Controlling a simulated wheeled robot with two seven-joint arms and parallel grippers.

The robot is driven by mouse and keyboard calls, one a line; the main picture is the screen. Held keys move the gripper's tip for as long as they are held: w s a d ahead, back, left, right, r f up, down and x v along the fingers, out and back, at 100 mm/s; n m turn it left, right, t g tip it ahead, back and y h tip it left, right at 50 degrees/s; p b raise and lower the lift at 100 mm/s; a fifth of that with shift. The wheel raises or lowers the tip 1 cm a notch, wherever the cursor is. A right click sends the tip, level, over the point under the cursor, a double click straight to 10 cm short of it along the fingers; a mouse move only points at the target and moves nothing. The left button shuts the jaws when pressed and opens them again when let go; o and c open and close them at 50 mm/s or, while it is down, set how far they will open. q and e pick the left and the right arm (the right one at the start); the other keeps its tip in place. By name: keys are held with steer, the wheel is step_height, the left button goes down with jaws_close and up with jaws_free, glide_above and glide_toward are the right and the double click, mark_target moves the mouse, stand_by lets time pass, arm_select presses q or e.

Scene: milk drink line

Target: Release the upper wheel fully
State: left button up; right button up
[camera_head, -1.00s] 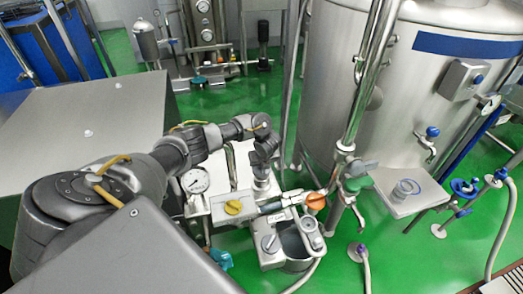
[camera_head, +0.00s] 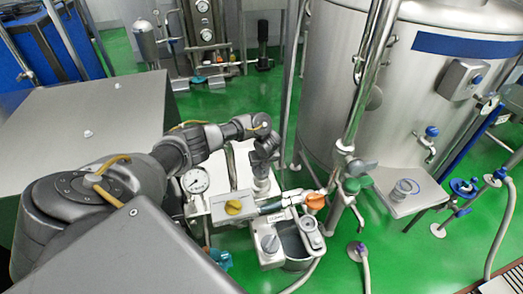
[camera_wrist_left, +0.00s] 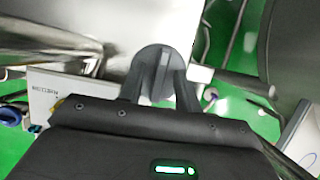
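My left arm comes in from the left in the head view. Its gripper (camera_head: 264,160) points down over the small valve station, and its fingertips are hard to make out there. In the left wrist view, the two dark fingers (camera_wrist_left: 160,88) stand apart on both sides of a dark grey round wheel (camera_wrist_left: 157,62) with a raised ridge. I cannot tell whether they press on it. A yellow knob (camera_head: 235,207) and an orange knob (camera_head: 315,200) sit beside and right of the gripper in the head view. My right gripper is in neither view.
A pressure gauge (camera_head: 195,181) stands close to the left of the gripper. A metal pot (camera_head: 293,247) and a grey knob (camera_head: 269,243) are in front. A large steel tank (camera_head: 420,90) rises at the right, with a green-handled valve (camera_head: 352,186) on a pipe before it.

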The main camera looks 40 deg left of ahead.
mark_target(264, 175)
arm_select(q)
steer(key=v, duration=0.5)
steer(key=shift+w+r+p, duration=0.1)
steer(key=shift+p, duration=0.25)
steer(key=p+v, duration=0.3)
steer(key=v, duration=0.2)
steer(key=shift+r, duration=0.25)
steer(key=shift+d, duration=0.1)
